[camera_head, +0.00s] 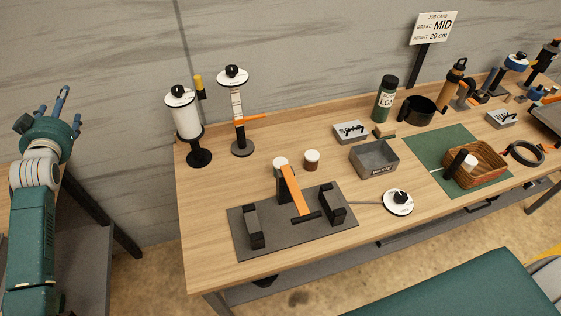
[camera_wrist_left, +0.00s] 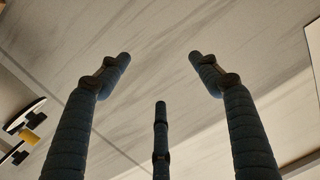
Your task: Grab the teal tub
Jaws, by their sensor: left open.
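A dark teal-green tub (camera_head: 385,104) with a black lid and a pale label stands upright at the back of the wooden table, right of the middle. It is the only tub of that colour I see, and it does not show in the left wrist view. My left gripper (camera_head: 57,104) is raised at the far left, off the table and far from the tub. Its blue fingers are spread open and empty in the left wrist view (camera_wrist_left: 160,72), against the grey wall. My right gripper is not in view.
A black pot (camera_head: 418,111) and a black-and-tan bottle (camera_head: 453,84) stand right of the tub. A small labelled box (camera_head: 350,133) and a grey bin (camera_head: 374,160) are in front. Two upright stands (camera_head: 198,157) (camera_head: 242,146) are at the table's left. Its front left holds a dark mat (camera_head: 285,243) with a fixture.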

